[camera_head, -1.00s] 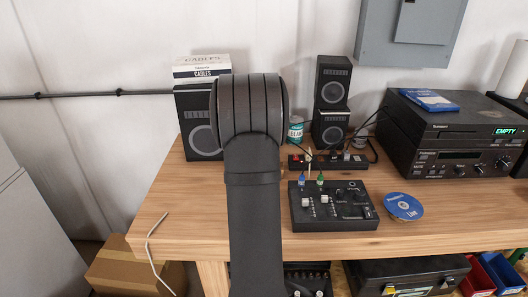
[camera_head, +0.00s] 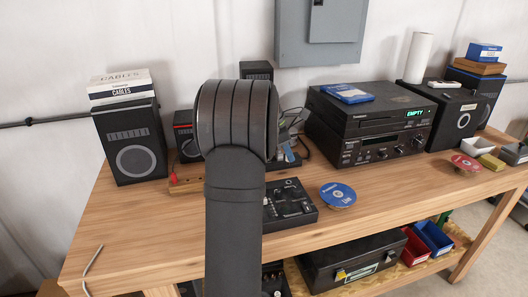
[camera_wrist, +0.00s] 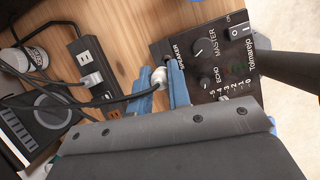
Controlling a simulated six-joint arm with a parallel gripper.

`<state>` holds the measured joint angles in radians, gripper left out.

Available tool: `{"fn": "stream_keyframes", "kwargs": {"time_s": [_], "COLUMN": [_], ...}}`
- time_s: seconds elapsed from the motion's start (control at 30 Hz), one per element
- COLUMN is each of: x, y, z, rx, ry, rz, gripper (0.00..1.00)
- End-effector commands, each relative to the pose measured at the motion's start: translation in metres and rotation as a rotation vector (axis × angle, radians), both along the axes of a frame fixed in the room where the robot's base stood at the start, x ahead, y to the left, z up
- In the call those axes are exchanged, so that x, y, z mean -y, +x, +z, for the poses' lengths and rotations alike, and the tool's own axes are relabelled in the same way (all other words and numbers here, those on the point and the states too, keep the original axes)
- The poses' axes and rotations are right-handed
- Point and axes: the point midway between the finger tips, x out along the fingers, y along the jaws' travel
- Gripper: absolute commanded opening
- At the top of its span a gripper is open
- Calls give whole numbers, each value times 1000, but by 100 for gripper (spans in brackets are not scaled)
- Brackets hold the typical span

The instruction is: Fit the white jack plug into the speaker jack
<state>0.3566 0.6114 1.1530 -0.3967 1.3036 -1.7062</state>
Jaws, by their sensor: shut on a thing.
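The white jack plug (camera_wrist: 159,77) sits between the two blue fingers of my gripper (camera_wrist: 161,90) in the wrist view, and the gripper is shut on it. A dark cable runs from the plug toward the left. The black mixer (camera_wrist: 212,47) is right beside the fingers, with its SPEAKER label near the right finger. In the head view my arm covers the gripper, the plug and the left part of the mixer (camera_head: 291,203).
A power strip (camera_wrist: 88,70) with a plug in it, a speaker (camera_wrist: 35,120) and a white can (camera_wrist: 22,60) are left of the gripper. A blue disc (camera_head: 338,195) lies right of the mixer. A black stereo stack (camera_head: 370,125) stands behind.

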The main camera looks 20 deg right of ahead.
Motion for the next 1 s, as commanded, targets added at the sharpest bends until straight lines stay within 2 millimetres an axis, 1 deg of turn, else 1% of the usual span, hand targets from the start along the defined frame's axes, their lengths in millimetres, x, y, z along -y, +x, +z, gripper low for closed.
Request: {"fn": "stream_keyframes", "kwargs": {"time_s": [0.1,0.4,0.53,0.67,1.0], "x": [5,5,5,5,5], "y": [-4,-3,-4,-3,-3], "z": [1,1,-3,-13,-44], "rx": [1,1,0,-1,-1], "ry": [0,-1,0,-1,-1], "rz": [-21,-20,-20,-19,-19], "gripper": [0,0,0,0,0]}}
